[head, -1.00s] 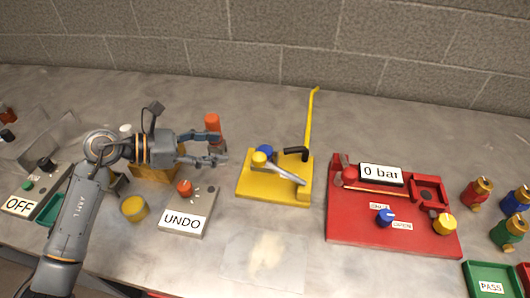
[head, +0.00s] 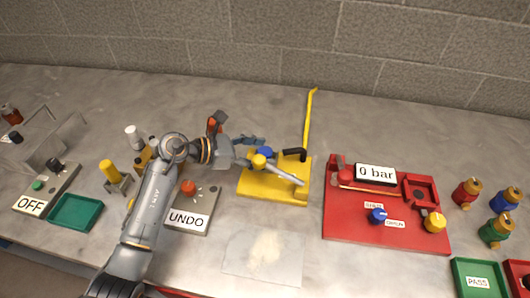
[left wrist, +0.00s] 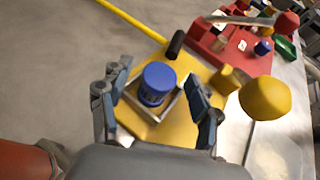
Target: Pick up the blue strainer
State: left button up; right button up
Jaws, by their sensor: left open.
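The blue strainer (left wrist: 157,84) is a short blue cylinder seated in a square metal holder on the yellow fixture (left wrist: 185,65). In the head view, the strainer (head: 265,152) shows at the back left of the yellow fixture (head: 262,186), partly hidden behind a yellow knob. My left gripper (left wrist: 160,92) is open in the left wrist view, with one finger on each side of the strainer. In the head view, the left gripper (head: 250,150) reaches in from the left beside the strainer. I cannot tell whether the fingers touch it. My right gripper is not in view.
A yellow knob (left wrist: 265,96) on a metal lever stands close to the right finger. An orange-red cylinder (left wrist: 30,150) is close at lower left. The red panel (head: 385,235) with the "0 bar" display stands right of the fixture. The UNDO box (head: 188,217) is below my arm.

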pick_arm(q)
jog(key=shift+x, duration=0.8)
jog(key=shift+a, duration=0.1)
grip_shut()
